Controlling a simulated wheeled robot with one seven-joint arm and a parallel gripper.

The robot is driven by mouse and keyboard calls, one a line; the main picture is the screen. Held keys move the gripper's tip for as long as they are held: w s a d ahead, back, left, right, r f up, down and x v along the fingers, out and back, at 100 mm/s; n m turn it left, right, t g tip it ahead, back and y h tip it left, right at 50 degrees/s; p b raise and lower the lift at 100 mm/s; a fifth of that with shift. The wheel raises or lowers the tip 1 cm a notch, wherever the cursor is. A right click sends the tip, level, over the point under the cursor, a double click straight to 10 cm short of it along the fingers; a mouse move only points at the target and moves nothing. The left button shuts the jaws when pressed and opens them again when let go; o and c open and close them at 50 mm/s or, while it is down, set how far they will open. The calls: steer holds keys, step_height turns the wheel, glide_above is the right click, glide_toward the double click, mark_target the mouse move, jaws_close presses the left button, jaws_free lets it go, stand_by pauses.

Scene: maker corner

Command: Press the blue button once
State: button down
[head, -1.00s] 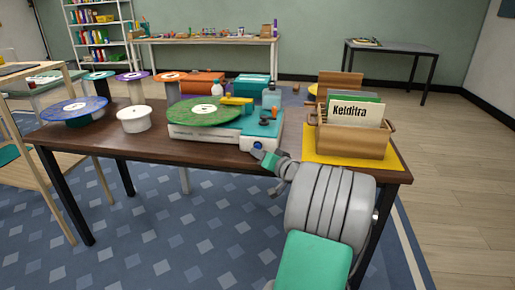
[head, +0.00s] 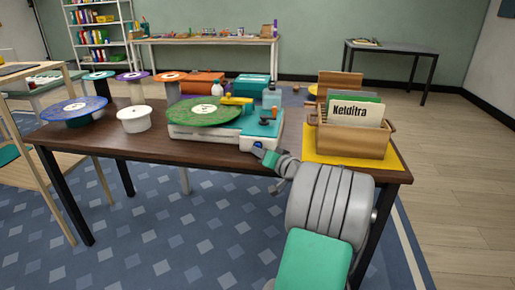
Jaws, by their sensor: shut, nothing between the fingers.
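The blue button (head: 257,145) is a small round spot on the front face of the white and teal turntable (head: 182,131), near its right end. The turntable carries a green disc (head: 204,111) and stands on the dark brown table. My gripper (head: 258,153) is shut and empty. It reaches in from the lower right, with its fingertips just in front of and slightly below the button in the picture. I cannot tell whether the tips touch the button, and the tips partly cover the front face around it.
A wooden record crate (head: 352,142) stands on a yellow mat (head: 311,155) at the right. A white spool (head: 133,122) and a blue disc on a stand (head: 74,110) are at the left. Bottles and boxes stand behind the turntable. The brown table's (head: 150,146) front strip is clear.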

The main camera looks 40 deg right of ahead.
steer(key=shift+w+d, duration=0.3)
steer(key=shift+d, duration=0.05)
stand_by(0.5)
steer(key=shift+s, duration=0.1)
steer(key=shift+s+a, duration=0.5)
steer(key=shift+a, duration=0.25)
steer(key=shift+s+a+b, duration=0.3)
steer(key=shift+s+a, duration=0.5)
steer(key=shift+a, duration=0.2)
steer(key=shift+s+a+b, duration=0.25)
steer(key=shift+s+a, duration=0.5)
steer(key=shift+a, duration=0.25)
